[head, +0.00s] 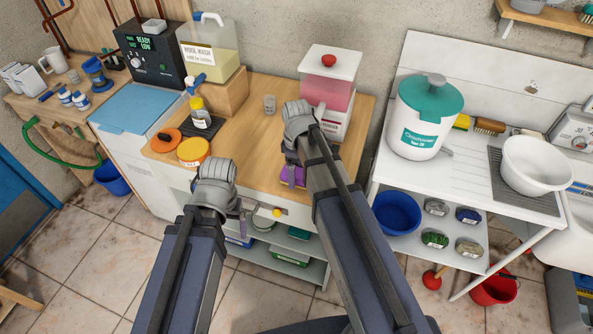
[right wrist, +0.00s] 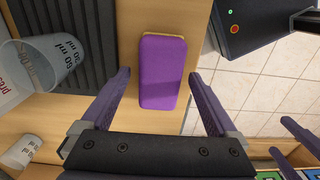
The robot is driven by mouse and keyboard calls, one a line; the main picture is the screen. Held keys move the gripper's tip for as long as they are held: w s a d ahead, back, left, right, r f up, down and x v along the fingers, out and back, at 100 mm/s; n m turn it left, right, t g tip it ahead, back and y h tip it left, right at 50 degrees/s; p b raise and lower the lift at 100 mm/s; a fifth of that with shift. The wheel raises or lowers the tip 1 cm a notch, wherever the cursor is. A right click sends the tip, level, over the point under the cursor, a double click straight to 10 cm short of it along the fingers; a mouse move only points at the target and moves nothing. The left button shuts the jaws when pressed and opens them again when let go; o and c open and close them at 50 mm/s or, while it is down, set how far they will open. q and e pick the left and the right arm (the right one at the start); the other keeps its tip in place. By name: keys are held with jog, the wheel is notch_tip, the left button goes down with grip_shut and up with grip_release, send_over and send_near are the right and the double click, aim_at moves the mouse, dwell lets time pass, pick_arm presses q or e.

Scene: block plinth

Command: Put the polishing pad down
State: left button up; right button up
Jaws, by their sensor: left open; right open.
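The polishing pad is a purple rounded block. In the right wrist view the pad (right wrist: 163,72) lies on the wooden worktop close to its edge, with a pale yellowish layer showing at one corner. My right gripper (right wrist: 159,78) is open, with one finger on each side of the pad and a gap between each finger and the pad. In the head view the purple pad (head: 292,177) shows partly at the worktop's front edge, beside my right gripper (head: 289,160); my arm hides some of it. My left gripper (head: 241,214) is open and empty in front of the worktop.
A small glass (head: 269,104) and a red-knobbed dispenser (head: 329,86) stand behind. The right wrist view shows a beaker (right wrist: 38,75) and ribbed mat (right wrist: 85,50).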

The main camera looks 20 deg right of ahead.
aim_at(297, 172)
notch_tip(297, 172, up, 11)
jog(key=p, duration=0.9)
jog(key=shift+f+p, duration=0.2)
jog(key=shift+p, duration=0.15)
jog(key=shift+f, duration=0.15)
notch_tip(297, 172, down, 12)
jog(key=b, duration=1.2)
